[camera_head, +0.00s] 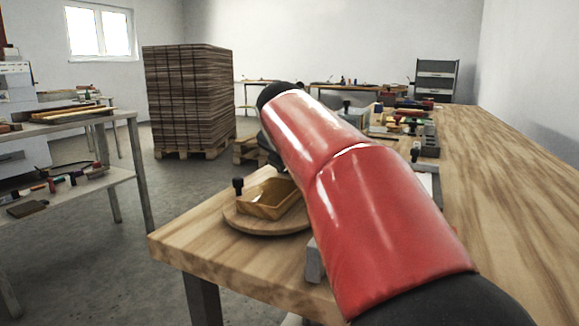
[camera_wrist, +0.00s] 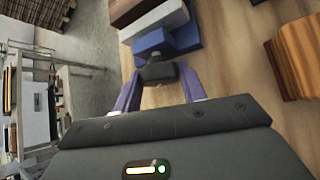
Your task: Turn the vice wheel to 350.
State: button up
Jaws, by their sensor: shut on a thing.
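In the wrist view my gripper (camera_wrist: 160,74) points at a blue block-like body (camera_wrist: 162,40), which may be the vice. Its two purple fingers close on a small dark grey piece (camera_wrist: 158,72) in front of that body, which could be the wheel's handle. No wheel rim, scale or number is readable, so its setting cannot be told. In the head view my red arm covers the gripper and the place it holds.
A round wooden board (camera_head: 262,226) with a yellow-brown tray (camera_head: 272,199) sits at the bench's near-left corner. A grey device (camera_head: 428,138) and small tools stand farther along. The bench's right side (camera_head: 500,200) is bare. A striped orange-brown block (camera_wrist: 302,55) shows in the wrist view.

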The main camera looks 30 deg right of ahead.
dwell(0.3)
jog(key=o, duration=1)
